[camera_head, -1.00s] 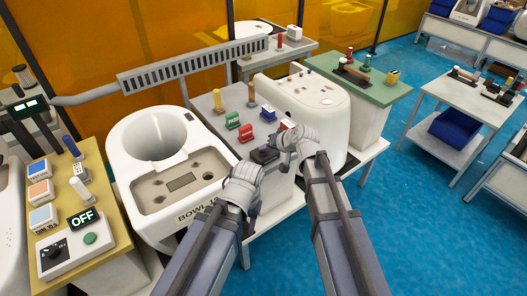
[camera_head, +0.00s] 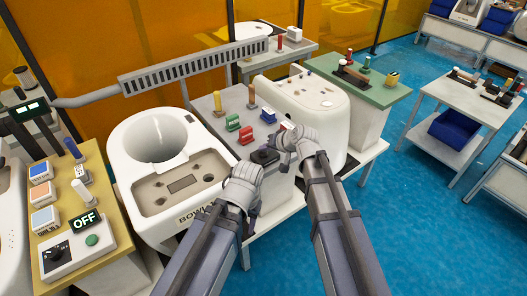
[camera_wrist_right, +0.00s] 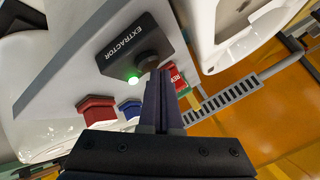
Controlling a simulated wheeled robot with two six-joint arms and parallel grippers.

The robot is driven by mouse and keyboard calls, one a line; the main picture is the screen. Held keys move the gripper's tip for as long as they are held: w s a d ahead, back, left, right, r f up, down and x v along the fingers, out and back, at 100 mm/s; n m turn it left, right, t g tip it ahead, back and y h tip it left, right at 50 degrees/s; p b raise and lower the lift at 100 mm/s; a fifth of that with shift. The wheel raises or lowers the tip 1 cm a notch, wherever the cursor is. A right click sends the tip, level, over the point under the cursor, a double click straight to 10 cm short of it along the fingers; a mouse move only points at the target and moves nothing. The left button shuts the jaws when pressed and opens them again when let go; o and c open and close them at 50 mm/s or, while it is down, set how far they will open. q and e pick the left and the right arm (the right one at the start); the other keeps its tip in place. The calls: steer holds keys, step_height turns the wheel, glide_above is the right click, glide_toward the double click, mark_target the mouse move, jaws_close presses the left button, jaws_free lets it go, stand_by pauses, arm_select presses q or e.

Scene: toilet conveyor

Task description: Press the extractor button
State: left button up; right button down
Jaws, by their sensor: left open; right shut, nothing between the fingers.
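The extractor box (camera_wrist_right: 118,50) is a dark panel with white EXTRACTOR lettering. It carries a round dark button (camera_wrist_right: 147,62) and a glowing green light (camera_wrist_right: 132,83). In the head view the box (camera_head: 264,157) sits on the grey table between my grippers. My right gripper (camera_head: 281,143) is shut and empty, beside the box. In the right wrist view its closed fingers (camera_wrist_right: 158,76) have their tips close to the button; I cannot tell whether they touch it. My left gripper (camera_head: 252,207) is open at the table's front edge, its fingers mostly hidden by its wrist.
A white toilet bowl (camera_head: 118,160) stands left of the box and a white tank-like part (camera_head: 335,118) right of it. Green (camera_head: 232,122) and red (camera_head: 246,135) blocks stand behind the box. An OFF panel (camera_head: 62,254) sits on the yellow-topped table at far left.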

mark_target(265, 155)
steer(key=shift+r+p, duration=2.7)
steer(key=shift+r, duration=0.2)
arm_select(q)
step_height(265, 155, up, 6)
steer(key=shift+f, duration=0.2)
arm_select(e)
steer(key=shift+f, duration=0.1)
